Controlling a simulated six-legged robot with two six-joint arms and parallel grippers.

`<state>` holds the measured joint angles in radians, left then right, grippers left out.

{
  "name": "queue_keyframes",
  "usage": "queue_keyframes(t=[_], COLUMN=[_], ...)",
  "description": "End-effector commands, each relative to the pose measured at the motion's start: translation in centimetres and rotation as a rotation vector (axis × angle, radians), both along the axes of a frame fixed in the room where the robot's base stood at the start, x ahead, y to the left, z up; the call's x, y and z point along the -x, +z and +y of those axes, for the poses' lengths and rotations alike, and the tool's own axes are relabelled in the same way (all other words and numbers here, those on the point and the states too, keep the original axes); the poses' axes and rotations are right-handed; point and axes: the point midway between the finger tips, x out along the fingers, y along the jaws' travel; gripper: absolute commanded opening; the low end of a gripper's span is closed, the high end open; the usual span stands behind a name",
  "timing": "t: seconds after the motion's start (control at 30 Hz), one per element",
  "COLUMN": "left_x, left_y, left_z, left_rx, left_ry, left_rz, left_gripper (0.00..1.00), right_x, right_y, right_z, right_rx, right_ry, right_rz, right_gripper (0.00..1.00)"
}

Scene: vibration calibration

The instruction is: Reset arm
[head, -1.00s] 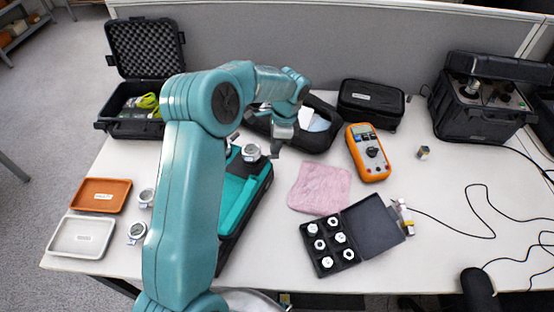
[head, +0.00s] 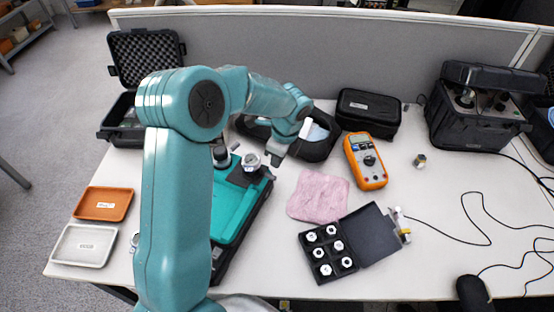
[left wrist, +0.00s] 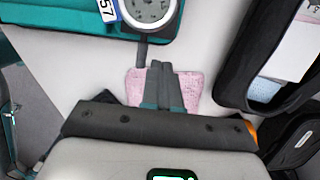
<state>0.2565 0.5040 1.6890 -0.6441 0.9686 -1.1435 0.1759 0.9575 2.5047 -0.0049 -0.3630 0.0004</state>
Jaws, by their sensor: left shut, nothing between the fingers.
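My left arm reaches in from the lower left of the head view and bends over the table. My left gripper (head: 274,160) is above the teal case's right edge, close to a round dial gauge (head: 251,161). The left wrist view shows its dark fingers (left wrist: 160,72) together, with nothing between them. The teal case (head: 232,208) is partly hidden by my arm. In the left wrist view the dial gauge (left wrist: 149,10) lies at the top, just beyond the fingertips, with a blue-and-white label beside it. My right gripper does not show.
A pink cloth (head: 319,196), an orange multimeter (head: 366,160) and an open black box of sensors (head: 372,234) lie to the right. Black pouches (head: 369,110) stand behind. Orange (head: 103,203) and white (head: 84,245) trays are at left.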

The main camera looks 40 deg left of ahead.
Motion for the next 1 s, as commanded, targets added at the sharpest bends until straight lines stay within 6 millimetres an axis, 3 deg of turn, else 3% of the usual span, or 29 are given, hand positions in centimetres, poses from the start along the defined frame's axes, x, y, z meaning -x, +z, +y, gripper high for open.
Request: queue_keyframes(t=[0.03,0.33,1.0], left_x=[0.0,0.0,0.2], left_y=[1.1,4.2,4.1], left_z=[0.0,0.0,-0.1], left_rx=[0.000,0.000,0.000], left_ry=[0.000,0.001,0.001], left_rz=[-0.001,0.000,0.000], left_gripper=[0.00,0.00,0.00], right_x=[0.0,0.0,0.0], right_y=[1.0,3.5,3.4], right_z=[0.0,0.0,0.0], right_rx=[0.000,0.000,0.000], right_ry=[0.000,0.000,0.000], right_rz=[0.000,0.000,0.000], right_gripper=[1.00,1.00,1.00])
